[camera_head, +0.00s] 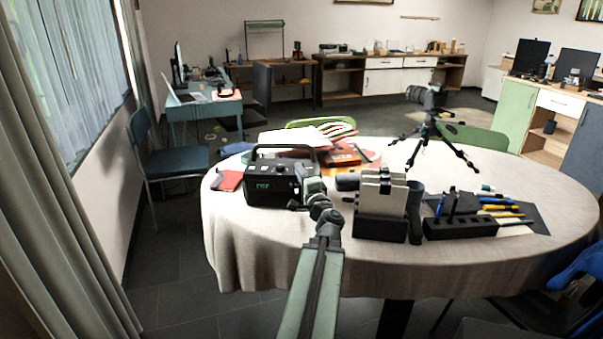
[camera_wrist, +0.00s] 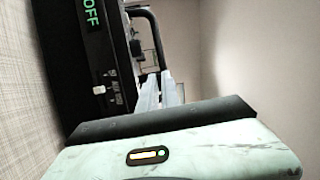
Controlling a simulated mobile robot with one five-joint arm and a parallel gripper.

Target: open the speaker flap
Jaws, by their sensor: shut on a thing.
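The speaker (camera_head: 270,186) is a black box with a carry handle, standing on the near left part of the round table (camera_head: 240,232). Its green display reads OFF in the wrist view (camera_wrist: 92,12), where the speaker appears turned on its side with a small white switch. My gripper (camera_head: 310,182) is at the speaker's right side, shut at its flap. The flap and the fingertips are not clearly visible; my gripper's body covers that spot. I cannot tell how far the flap stands open.
A card holder (camera_head: 380,228) and a dark pen block (camera_head: 460,228) stand right of my arm. A camera on a tripod (camera_head: 430,120) is at the back. Red items and papers (camera_head: 340,155) lie behind the speaker. A red notebook (camera_head: 229,181) lies to its left.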

